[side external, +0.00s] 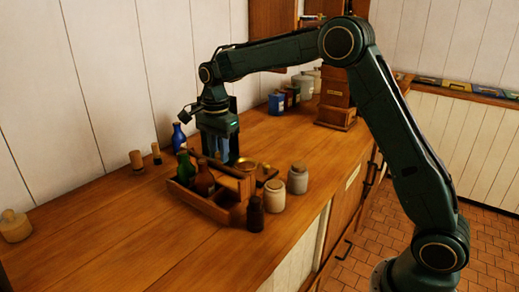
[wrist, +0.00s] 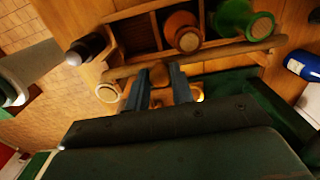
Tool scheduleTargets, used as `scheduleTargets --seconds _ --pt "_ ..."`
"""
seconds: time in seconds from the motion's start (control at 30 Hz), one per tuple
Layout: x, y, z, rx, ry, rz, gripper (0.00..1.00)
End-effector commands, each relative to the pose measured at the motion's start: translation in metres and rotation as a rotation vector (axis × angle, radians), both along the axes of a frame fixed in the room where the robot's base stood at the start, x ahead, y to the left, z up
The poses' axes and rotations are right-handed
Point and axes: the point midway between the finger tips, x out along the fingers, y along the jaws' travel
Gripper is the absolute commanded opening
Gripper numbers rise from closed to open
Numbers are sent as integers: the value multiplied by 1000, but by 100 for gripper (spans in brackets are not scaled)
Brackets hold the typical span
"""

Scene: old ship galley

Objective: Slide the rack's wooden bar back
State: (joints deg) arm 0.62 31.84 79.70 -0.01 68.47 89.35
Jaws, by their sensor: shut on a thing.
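The wooden rack (side external: 196,205) stands on the counter, with a green bottle (side external: 185,165) and a brown bottle (side external: 205,179) in its compartments. In the wrist view, its wooden bar (wrist: 225,54) runs along the rack's near side, below the green bottle (wrist: 235,20) and the orange-brown bottle (wrist: 183,33). A round wooden knob (wrist: 160,73) shows at the bar. My gripper (wrist: 160,82) is shut with its two blue fingers either side of this knob. In the side view my gripper (side external: 222,156) points down at the rack; its fingertips are partly hidden.
A dark bottle (side external: 255,214) and two pale jars (side external: 275,196) stand close in front of the rack. A blue bottle (side external: 179,138) and two corks (side external: 137,161) stand behind it.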

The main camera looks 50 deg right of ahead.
Motion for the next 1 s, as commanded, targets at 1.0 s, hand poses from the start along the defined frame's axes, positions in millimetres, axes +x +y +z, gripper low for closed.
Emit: scheduleTargets --seconds 1.0 --pt "0 -39 1 -1 -2 -4 5"
